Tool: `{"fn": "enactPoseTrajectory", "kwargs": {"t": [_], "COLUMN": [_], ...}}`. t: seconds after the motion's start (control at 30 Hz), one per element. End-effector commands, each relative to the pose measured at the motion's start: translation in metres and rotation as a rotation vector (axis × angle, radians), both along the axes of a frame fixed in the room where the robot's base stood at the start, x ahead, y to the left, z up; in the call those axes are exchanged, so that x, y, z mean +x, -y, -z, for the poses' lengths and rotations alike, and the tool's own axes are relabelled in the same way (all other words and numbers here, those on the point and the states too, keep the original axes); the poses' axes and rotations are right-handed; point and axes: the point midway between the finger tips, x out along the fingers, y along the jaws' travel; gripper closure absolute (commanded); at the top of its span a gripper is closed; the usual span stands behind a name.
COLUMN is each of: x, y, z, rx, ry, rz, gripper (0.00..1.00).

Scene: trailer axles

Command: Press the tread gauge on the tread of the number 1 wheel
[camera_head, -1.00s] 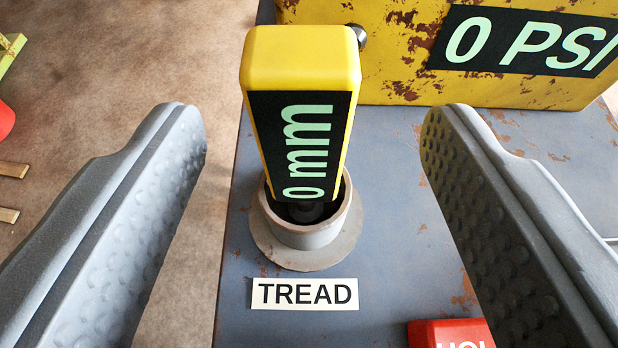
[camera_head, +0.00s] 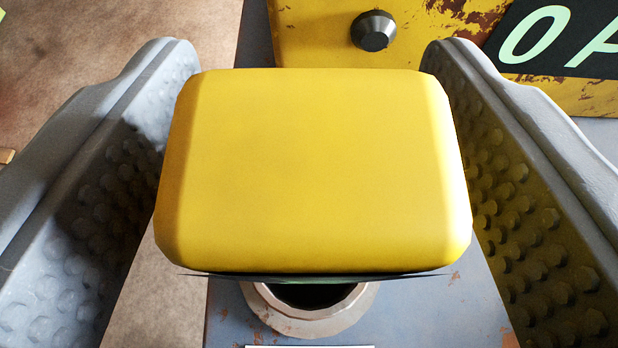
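The tread gauge (camera_head: 315,170) is upright in front of the camera, its yellow top filling the middle of the view. Only a thin dark edge of its display side shows, so its reading is hidden. Below it is the round holder (camera_head: 320,325) on the grey-blue surface; the gauge hides most of it. My gripper (camera_head: 312,60) is open, with one grey, studded finger on each side of the gauge. Whether either finger touches the gauge I cannot tell. The number 1 wheel is not in view.
The grey-blue surface (camera_head: 470,315) lies below. Brown floor (camera_head: 150,300) is to the left.

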Motion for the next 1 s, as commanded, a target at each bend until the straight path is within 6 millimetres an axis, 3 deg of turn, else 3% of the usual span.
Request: {"fn": "enactPoseTrajectory", "kwargs": {"t": [0.03, 0.17, 0.57, 0.77, 1.0], "x": [0.000, 0.000, 0.000, 0.000, 0.000], "y": [0.000, 0.000, 0.001, 0.001, 0.001], "z": [0.000, 0.000, -0.006, -0.031, -0.077], "rx": [0.000, 0.000, 0.000, 0.000, 0.000], "ry": [0.000, 0.000, 0.001, 0.000, 0.002], "rz": [0.000, 0.000, 0.001, 0.001, 0.001], "gripper": [0.58, 0.93, 0.93, 0.93, 0.93]}}
